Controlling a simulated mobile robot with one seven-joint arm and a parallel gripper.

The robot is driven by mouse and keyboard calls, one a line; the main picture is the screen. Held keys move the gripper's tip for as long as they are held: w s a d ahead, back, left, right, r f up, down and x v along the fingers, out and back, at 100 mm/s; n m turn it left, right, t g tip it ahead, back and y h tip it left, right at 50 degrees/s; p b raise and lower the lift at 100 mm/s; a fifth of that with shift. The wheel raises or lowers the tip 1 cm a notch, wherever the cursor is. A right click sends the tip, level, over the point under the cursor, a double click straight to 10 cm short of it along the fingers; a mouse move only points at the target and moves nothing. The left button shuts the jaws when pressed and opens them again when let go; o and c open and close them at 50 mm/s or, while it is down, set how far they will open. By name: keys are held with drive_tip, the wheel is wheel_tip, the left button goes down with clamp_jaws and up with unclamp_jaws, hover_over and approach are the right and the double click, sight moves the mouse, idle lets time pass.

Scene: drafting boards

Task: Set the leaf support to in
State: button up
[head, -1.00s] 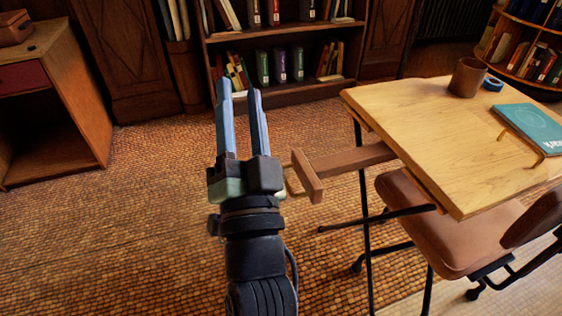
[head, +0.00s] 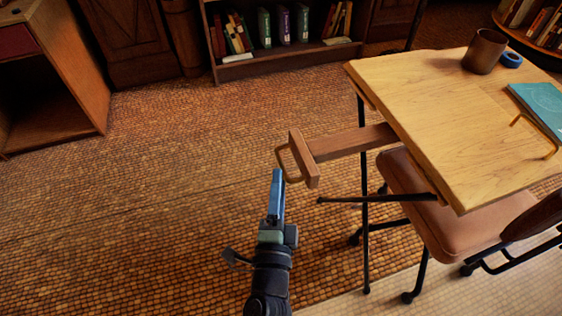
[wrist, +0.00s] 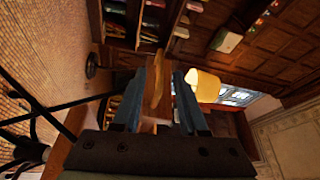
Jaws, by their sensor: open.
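The leaf support is a wooden bar (head: 350,142) that sticks out to the left from under the drafting table's edge. In the wrist view my gripper (wrist: 155,92) is open, and a tan upright piece (wrist: 154,88) of the support shows between the two fingers. I cannot tell whether the fingers touch it.
The drafting table (head: 425,105) carries a brown mug (head: 484,52), a blue tape roll (head: 511,59) and a teal book (head: 540,103). A brown chair (head: 435,210) stands under it. A wooden cabinet (head: 75,70) is at the left. The floor left of my arm is clear.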

sight(281, 162)
drive_tip(key=w, duration=0.5)
drive_tip(key=shift+w+d+r, duration=0.25)
drive_tip(key=shift+w, duration=0.1)
clamp_jaws()
idle(1.2)
